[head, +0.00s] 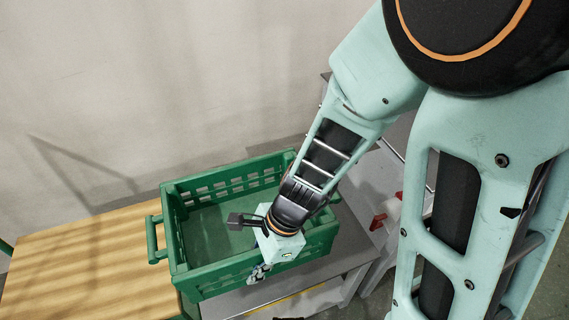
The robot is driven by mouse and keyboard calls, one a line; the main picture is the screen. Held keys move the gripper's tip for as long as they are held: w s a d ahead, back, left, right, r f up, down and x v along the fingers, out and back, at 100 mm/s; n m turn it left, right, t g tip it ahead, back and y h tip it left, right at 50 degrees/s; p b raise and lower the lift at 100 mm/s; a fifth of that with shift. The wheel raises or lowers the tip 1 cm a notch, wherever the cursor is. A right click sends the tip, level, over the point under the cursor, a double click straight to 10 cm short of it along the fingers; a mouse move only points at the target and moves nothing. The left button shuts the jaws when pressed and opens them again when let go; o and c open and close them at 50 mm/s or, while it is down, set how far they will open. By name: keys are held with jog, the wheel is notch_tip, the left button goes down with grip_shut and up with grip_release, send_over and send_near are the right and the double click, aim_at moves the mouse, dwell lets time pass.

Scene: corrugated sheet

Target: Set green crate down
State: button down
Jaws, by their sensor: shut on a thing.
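The green crate (173,240) has slotted walls and a handle at its left end. It looks empty where its floor shows. It is at the middle of the head view, over the right end of the wooden tabletop and the grey surface beside it. My gripper (259,272) is at the crate's near wall, shut on it. The wrist and forearm hide the crate's right part. I cannot tell whether the crate's underside touches a surface.
A wooden tabletop (80,262) lies to the left and is bare. A grey surface (330,268) lies under and right of the crate. Red parts (378,221) show at the right beside my arm. A plain pale wall (130,80) stands behind.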

jog(key=w+f, duration=0.1)
jog(key=w, duration=0.1)
jog(key=w+d+f+b, duration=0.1)
jog(key=w, duration=0.1)
jog(key=w+d+f, duration=0.1)
jog(key=w, duration=0.1)
jog(key=shift+d+b, duration=0.15)
jog(key=shift+b, duration=0.15)
jog(key=w+f, duration=0.1)
jog(key=w+d+f+b, duration=0.1)
jog(key=f, duration=0.1)
jog(key=w+f+b, duration=0.1)
jog(key=w+f, duration=0.1)
jog(key=shift+d, duration=0.35)
jog(key=shift+w+f+b, duration=0.15)
jog(key=shift+f+b, duration=0.05)
jog(key=shift+b, duration=0.1)
jog(key=shift+w+d+f+b, duration=0.1)
jog(key=shift+f+b, duration=0.3)
jog(key=shift+f, duration=0.45)
jog(key=shift+w+d+f+b, duration=0.1)
jog(key=shift+f+b, duration=0.25)
jog(key=shift+f, duration=0.5)
jog(key=shift+f, duration=0.2)
jog(key=c, duration=2)
grip_release()
jog(key=shift+s, duration=0.1)
